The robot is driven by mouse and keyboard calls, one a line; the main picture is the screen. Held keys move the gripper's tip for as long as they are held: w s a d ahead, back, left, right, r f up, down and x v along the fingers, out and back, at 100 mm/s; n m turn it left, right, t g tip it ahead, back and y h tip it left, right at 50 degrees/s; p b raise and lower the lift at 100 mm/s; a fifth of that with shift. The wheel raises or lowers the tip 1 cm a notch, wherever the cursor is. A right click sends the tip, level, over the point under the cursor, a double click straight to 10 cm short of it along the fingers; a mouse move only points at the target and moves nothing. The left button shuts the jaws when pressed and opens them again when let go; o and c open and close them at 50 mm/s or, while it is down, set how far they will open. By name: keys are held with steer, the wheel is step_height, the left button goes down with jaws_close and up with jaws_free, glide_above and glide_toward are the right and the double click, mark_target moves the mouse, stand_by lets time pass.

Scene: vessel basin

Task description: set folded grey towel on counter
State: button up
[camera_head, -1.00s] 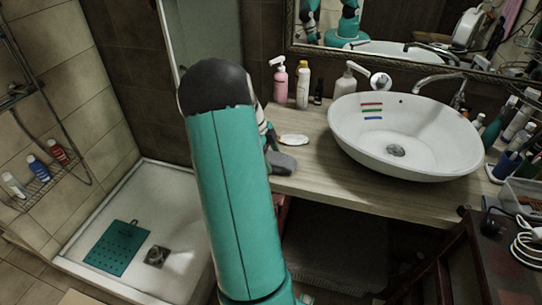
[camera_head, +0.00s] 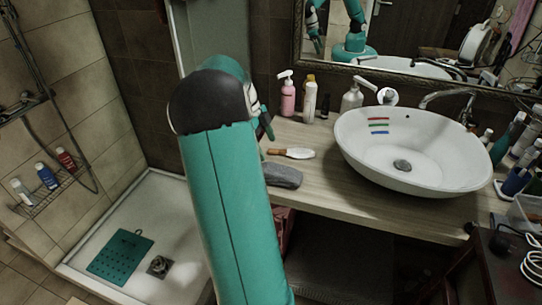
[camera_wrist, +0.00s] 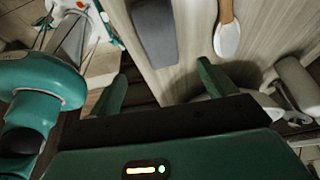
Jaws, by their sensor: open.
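The folded grey towel (camera_head: 283,175) lies flat on the counter (camera_head: 322,178), at its left front end. It also shows in the wrist view (camera_wrist: 155,34), beyond my fingers. My gripper (camera_wrist: 161,70) is open and empty, its two green fingers spread wide. The fingertips are apart from the towel, with a visible gap between. In the head view my arm covers most of the gripper and may hide the towel's left end.
A brush (camera_head: 291,153) with a wooden handle lies just behind the towel. A pink bottle (camera_head: 288,98), a white bottle (camera_head: 309,100) and a pump dispenser (camera_head: 351,97) stand along the back. The white basin (camera_head: 425,150) fills the counter's right part.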

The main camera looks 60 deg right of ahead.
steer(key=w+a+r+n+t, duration=0.25)
steer(key=a+r+n, duration=0.2)
steer(key=a, duration=0.45)
steer(key=w+a+r+n+t, duration=0.1)
steer(key=w+a+r+n, duration=0.2)
steer(key=a+n, duration=0.4)
steer(key=w+a+r+n+t, duration=0.25)
steer(key=a+n, duration=0.25)
steer(key=a, duration=0.5)
steer(key=s+a+n+t, duration=0.2)
steer(key=s+a+n, duration=0.2)
steer(key=a+n, duration=0.5)
steer(key=s+a+n+t, duration=0.2)
steer(key=s+a+n, duration=0.2)
steer(key=a+n, duration=0.4)
steer(key=a, duration=0.5)
steer(key=shift+s+a+r+n+y, duration=0.15)
steer(key=shift+a+r+n+y, duration=0.1)
steer(key=shift+r+n+y, duration=0.15)
steer(key=shift+c, duration=0.4)
